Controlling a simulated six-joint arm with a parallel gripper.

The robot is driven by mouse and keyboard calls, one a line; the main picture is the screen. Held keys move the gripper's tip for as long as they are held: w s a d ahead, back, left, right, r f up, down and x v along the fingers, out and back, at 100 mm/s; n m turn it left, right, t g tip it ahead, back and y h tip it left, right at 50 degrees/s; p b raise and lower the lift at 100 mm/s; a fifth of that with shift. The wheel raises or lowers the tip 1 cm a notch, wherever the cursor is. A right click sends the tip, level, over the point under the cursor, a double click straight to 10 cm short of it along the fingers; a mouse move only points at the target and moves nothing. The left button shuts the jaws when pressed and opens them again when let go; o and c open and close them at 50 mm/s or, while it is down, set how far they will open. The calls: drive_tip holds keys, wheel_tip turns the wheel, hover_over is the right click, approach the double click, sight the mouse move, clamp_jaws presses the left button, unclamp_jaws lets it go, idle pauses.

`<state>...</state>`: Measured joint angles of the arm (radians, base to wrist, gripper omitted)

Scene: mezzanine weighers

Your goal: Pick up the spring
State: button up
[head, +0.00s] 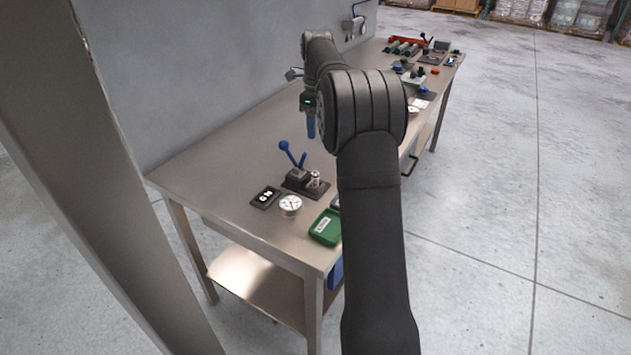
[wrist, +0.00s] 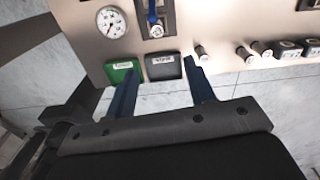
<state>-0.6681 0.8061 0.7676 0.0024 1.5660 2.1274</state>
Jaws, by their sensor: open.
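A small silvery upright piece, which looks like the spring (head: 315,179), stands on a dark fixture (head: 292,182) with a blue lever on the workbench. In the wrist view a small metallic piece, probably the same spring (wrist: 157,31), shows at the fixture's near end below the blue lever; its coils are too small to make out. My gripper (head: 311,128) points down over the bench, farther along it than the fixture. In the wrist view my gripper (wrist: 161,64) has its two blue fingers apart with nothing held between them, short of the spring.
A round dial gauge (head: 290,204), a dark display unit (head: 265,196) and a green labelled tray (head: 326,227) lie near the fixture. A grey labelled tray (wrist: 163,67) sits beside the green one. Several small metal cylinders (wrist: 244,53) line the bench edge. A wall runs behind the bench.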

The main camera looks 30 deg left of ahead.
hover_over(315, 173)
drive_tip(key=f, duration=1.1)
drive_tip(key=shift+w+d+f, duration=0.1)
drive_tip(key=shift+w+f, duration=0.1)
drive_tip(key=shift+f, duration=0.15)
drive_tip(key=shift+s+f, duration=0.15)
drive_tip(key=shift+f, duration=1.2)
drive_tip(key=shift+s+f, duration=0.1)
drive_tip(key=shift+f, duration=1.25)
drive_tip(key=shift+c, duration=0.2)
clamp_jaws()
